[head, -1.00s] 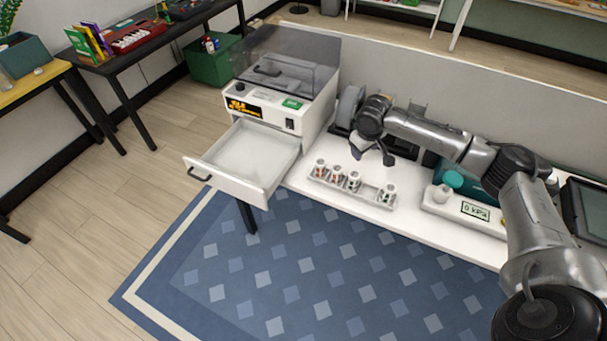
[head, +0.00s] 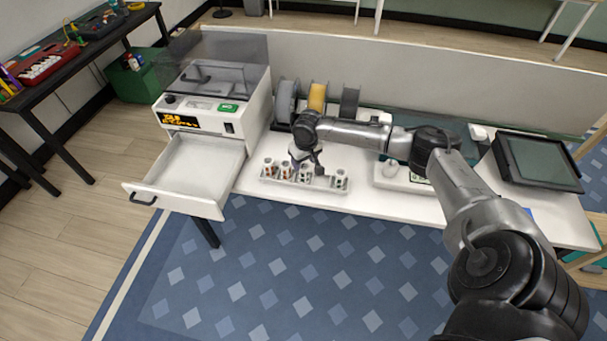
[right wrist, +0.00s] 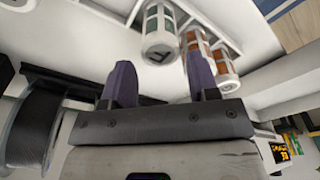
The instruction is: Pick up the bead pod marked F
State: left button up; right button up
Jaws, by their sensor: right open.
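The bead pods stand in a row in a pale tray (head: 325,187) on the white bench in the head view. One pod (head: 341,179) stands at the tray's right end, apart from the others. Further left are a pod with reddish contents (head: 269,168) and another pod (head: 285,170). My right gripper (head: 307,168) is over the tray's middle, partly covering a pod. In the right wrist view its two purple fingers (right wrist: 162,82) are open and empty.
A white machine (head: 212,108) with an open, empty drawer (head: 190,165) stands left of the tray. Filament spools (head: 317,96) stand behind my right arm. A white scale-like device (head: 400,180) is right of the tray, and a dark-screened box (head: 540,162) is further right.

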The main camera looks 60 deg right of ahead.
aim_at(304, 167)
jog(key=shift+w+f+b, duration=0.15)
jog(key=shift+f+b, duration=0.35)
jog(key=shift+f, duration=2.2)
jog(key=c, duration=0.7)
jog(key=shift+r, duration=0.15)
